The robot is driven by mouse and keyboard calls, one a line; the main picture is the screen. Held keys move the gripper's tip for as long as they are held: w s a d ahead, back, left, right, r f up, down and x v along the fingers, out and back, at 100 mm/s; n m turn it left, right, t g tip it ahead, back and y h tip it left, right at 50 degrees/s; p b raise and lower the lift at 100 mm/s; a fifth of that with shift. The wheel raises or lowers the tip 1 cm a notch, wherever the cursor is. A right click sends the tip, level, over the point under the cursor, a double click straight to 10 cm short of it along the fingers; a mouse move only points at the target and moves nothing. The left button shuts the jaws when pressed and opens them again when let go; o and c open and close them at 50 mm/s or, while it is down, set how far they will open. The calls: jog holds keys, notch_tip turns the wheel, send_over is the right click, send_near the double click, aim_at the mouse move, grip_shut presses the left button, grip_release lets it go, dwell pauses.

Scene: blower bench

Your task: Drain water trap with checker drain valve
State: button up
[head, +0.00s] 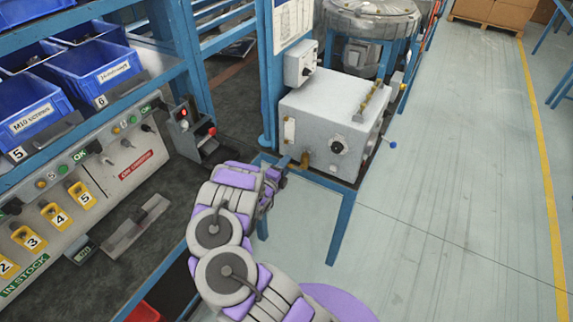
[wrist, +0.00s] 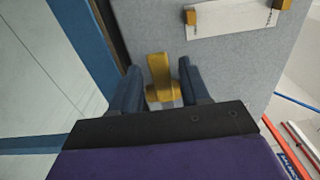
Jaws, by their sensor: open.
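The water trap looks to be the grey box (head: 325,115) on a blue stand, with a dark round knob (head: 338,146) on its front. A small brass valve (head: 304,160) sits low at the box's left corner, partly close behind my gripper (head: 280,176). In the wrist view, my gripper (wrist: 161,72) is open. Its two dark fingers stand either side of the brass valve (wrist: 160,72), which shows a flat upright handle and a stubby body. I cannot tell whether either finger touches it. A pale strip with brass ends (wrist: 232,20) is fixed on the grey face above.
A blue post (head: 268,80) and a blue stand leg (head: 340,228) frame the box. A control panel with a red-topped lever (head: 211,131) and blue bins (head: 95,72) lie left. The floor (head: 460,180) on the right is clear.

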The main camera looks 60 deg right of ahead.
jog(key=s+a, duration=0.1)
jog(key=a, duration=1.5)
jog(key=shift+s+a, duration=0.15)
jog(key=shift+a, duration=0.15)
